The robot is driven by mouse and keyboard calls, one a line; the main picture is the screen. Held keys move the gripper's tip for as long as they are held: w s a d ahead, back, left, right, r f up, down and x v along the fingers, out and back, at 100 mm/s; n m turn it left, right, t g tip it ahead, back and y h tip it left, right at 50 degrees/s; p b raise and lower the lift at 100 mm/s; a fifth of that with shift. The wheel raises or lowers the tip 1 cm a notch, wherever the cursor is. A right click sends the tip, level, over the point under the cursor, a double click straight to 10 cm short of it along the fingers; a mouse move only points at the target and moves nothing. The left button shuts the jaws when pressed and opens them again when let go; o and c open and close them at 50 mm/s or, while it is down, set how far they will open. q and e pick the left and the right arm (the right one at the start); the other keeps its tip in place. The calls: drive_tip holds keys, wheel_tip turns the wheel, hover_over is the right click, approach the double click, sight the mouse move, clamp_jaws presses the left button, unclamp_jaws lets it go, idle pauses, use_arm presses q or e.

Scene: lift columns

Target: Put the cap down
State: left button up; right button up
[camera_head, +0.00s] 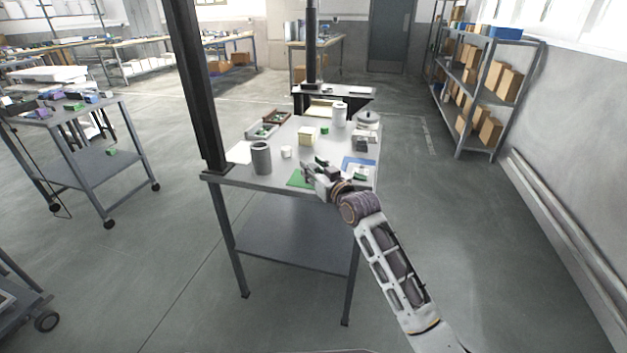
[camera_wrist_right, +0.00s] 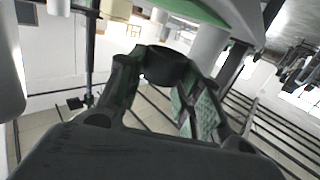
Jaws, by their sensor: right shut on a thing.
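My right gripper (camera_head: 308,171) reaches over the near edge of the table, at the green mat (camera_head: 296,181). In the right wrist view the gripper (camera_wrist_right: 162,68) is shut on a dark, round, short piece, which I take for the cap (camera_wrist_right: 165,60). The cap sits between the two fingertips. In the head view it is too small to make out clearly. I cannot tell whether the cap touches the mat. My left gripper is not in view.
On the table (camera_head: 225,176) stand a grey canister (camera_head: 261,158), a small white jar (camera_head: 286,152), a cream box (camera_head: 306,136) and a white cylinder (camera_head: 340,114). A blue-and-white sheet (camera_head: 358,165) lies right of the gripper. Dark posts rise at the table's left and back.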

drive_tip(key=shift+f, duration=0.3)
drive_tip(key=shift+f+b, duration=0.65)
drive_tip(key=shift+f, duration=0.95)
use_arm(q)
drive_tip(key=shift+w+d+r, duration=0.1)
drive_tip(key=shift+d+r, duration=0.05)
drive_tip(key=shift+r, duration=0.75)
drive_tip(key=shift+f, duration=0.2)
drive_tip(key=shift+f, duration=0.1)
use_arm(e)
drive_tip(key=o, duration=0.6)
drive_tip(key=shift+f, duration=0.1)
drive_tip(key=shift+c, duration=0.2)
